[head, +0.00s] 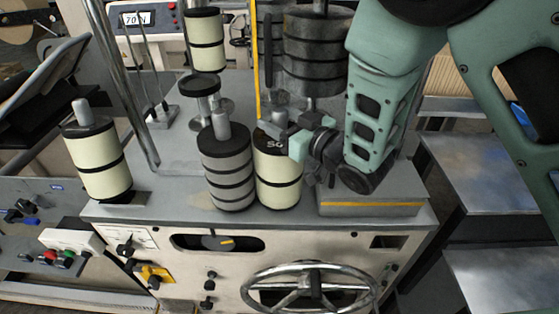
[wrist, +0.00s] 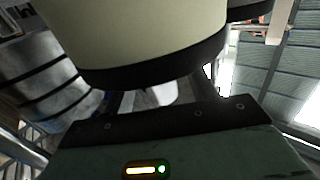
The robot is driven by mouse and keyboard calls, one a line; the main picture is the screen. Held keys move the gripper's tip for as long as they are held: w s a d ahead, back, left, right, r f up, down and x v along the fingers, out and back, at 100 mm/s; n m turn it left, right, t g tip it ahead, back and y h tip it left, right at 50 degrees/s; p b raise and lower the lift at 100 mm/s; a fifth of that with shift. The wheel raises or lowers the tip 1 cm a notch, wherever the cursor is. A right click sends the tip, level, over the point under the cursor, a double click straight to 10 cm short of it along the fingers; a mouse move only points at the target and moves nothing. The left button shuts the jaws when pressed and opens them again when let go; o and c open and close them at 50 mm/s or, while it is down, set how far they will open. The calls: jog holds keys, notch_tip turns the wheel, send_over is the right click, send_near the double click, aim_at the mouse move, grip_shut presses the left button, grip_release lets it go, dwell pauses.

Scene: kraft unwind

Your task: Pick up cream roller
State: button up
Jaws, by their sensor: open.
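A cream roller (head: 278,183) with black bands and a dark top stands upright on the machine top, right of a grey roller (head: 228,170). My gripper (head: 284,130) is open at the top of this cream roller and hides part of it. In the wrist view a cream roller (wrist: 140,35) with a black lower band fills the top, close beyond the palm; whether the fingers touch it cannot be told. Two more cream rollers show, one at the left (head: 97,163) and one at the back (head: 206,40).
Dark stacked discs (head: 318,50) stand behind my gripper. Upright metal posts rise at the left of the machine top. A handwheel (head: 310,287) and knobs are on the front panel. Grey steps or shelves (head: 480,170) lie at the right.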

jog(key=shift+w+a, duration=0.15)
jog(key=shift+w, duration=0.05)
grip_shut()
dwell(1.2)
jog(key=shift+r, duration=0.1)
